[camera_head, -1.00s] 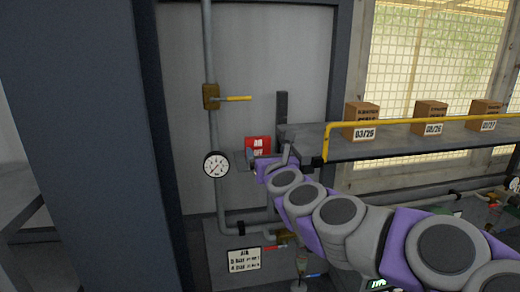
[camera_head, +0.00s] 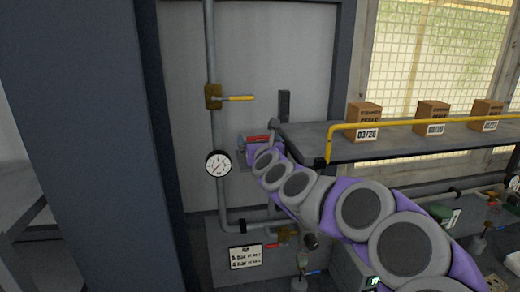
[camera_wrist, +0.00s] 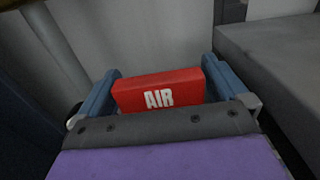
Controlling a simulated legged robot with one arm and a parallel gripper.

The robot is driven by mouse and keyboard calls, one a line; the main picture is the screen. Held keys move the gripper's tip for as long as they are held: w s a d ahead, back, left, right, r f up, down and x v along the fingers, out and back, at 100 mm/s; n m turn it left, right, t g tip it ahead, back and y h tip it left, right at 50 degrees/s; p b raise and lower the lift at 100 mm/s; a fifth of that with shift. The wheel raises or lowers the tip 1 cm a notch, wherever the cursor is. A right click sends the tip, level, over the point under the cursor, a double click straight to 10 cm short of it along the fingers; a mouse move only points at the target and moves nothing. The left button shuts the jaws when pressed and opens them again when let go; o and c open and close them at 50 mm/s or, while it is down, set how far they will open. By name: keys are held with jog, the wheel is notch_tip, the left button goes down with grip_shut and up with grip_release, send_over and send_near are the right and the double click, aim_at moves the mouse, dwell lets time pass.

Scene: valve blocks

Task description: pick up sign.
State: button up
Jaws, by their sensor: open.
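The red sign (camera_wrist: 160,91) with white "AIR" lettering stands between the two blue fingers of my gripper (camera_wrist: 161,67) in the wrist view. The fingers are open, one on each side of it. A narrow gap shows at the right, and the left finger is close to the sign's edge. The sign's lower part is hidden behind my gripper's palm. In the head view only a thin red strip of the sign (camera_head: 257,139) shows above my gripper, beside the table's left end.
A grey table (camera_head: 380,147) with a yellow rail (camera_head: 430,122) and several cardboard boxes (camera_head: 432,116) stands right of my gripper. A vertical pipe (camera_head: 213,130) with a round gauge (camera_head: 218,164) and a yellow-handled valve (camera_head: 215,96) is at the left.

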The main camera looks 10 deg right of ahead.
jog(key=shift+a, duration=0.2)
jog(key=shift+d, duration=0.2)
jog(key=c, duration=0.9)
jog(key=shift+r, duration=0.1)
